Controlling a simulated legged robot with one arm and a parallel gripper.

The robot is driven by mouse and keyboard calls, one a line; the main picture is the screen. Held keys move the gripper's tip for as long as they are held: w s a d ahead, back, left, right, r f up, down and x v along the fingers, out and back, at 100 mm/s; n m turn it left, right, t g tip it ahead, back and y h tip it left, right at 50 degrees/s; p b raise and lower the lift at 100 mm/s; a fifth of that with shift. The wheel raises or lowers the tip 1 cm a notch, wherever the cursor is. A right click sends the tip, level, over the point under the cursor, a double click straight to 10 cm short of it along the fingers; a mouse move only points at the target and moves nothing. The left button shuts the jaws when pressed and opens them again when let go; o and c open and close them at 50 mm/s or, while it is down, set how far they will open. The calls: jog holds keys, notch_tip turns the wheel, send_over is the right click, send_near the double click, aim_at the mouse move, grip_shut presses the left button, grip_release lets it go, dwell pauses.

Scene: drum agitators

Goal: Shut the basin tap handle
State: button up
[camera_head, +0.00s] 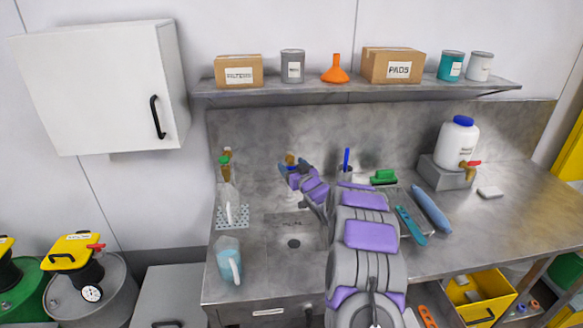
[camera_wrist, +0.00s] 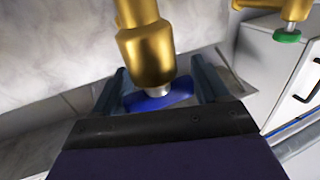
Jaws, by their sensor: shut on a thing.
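The basin tap (camera_wrist: 143,40) is brass and fills the top middle of the wrist view. Its blue handle (camera_wrist: 160,101) lies between the two fingers of my gripper (camera_wrist: 157,88), which is shut on it. In the head view, my gripper (camera_head: 293,166) is at the back of the basin by the wall, with a bit of brass tap (camera_head: 290,158) showing beside it. My arm and gripper hide most of the tap there. The basin (camera_head: 285,233) with its dark drain lies below.
A second brass tap with a green handle (camera_head: 224,160) stands to the left, near a clear bottle (camera_head: 228,197) and a blue jug (camera_head: 228,260). A shelf (camera_head: 345,92) with boxes and tubs runs above. A teal tool (camera_head: 410,225) lies right of my arm.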

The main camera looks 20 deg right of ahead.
jog(key=shift+a, duration=0.2)
jog(key=shift+c, duration=0.7)
jog(key=shift+d, duration=0.25)
jog(key=shift+c, duration=0.6)
jog(key=m+h+b, duration=0.1)
jog(key=h+b, duration=0.1)
jog(key=b, duration=0.1)
jog(key=shift+a+f, duration=0.1)
jog(key=shift+m+h+b, duration=0.6)
jog(key=shift+h+b, duration=0.2)
jog(key=shift+d+m+g+h, duration=0.4)
jog(key=shift+m+h, duration=0.3)
jog(key=shift+h, duration=0.3)
jog(key=o, duration=1)
jog(key=shift+c, duration=0.2)
